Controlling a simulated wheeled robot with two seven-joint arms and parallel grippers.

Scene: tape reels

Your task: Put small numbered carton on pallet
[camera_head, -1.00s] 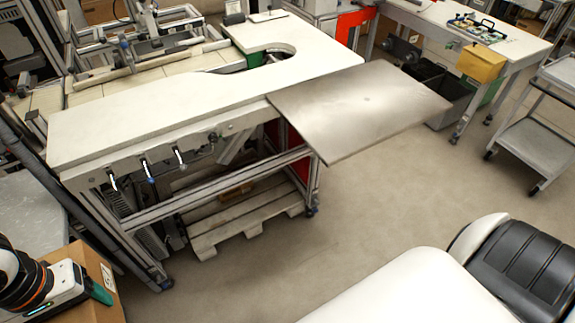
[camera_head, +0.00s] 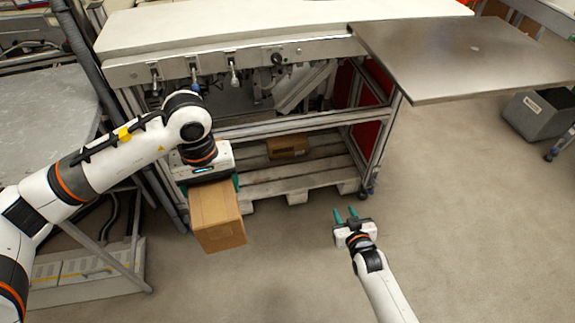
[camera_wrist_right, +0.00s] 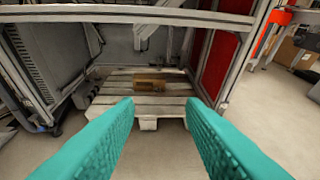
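A brown carton (camera_head: 218,220) hangs from my left gripper (camera_head: 212,188), over the floor in front of the pallet's left end. A green finger shows at the carton's right side; the other finger is mostly hidden. No number can be read on it now. The wooden pallet (camera_head: 318,180) lies on the floor under the white bench. Another small brown carton (camera_head: 288,147) rests on it; it also shows in the right wrist view (camera_wrist_right: 150,86). My right gripper (camera_head: 346,214) is open and empty, with green fingers apart, over the floor in front of the pallet.
The white bench (camera_head: 240,29) and its metal frame stand above the pallet, with a rail (camera_head: 300,122) across its front. A grey metal plate (camera_head: 460,60) juts out right. A grey table (camera_head: 45,90) stands at left.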

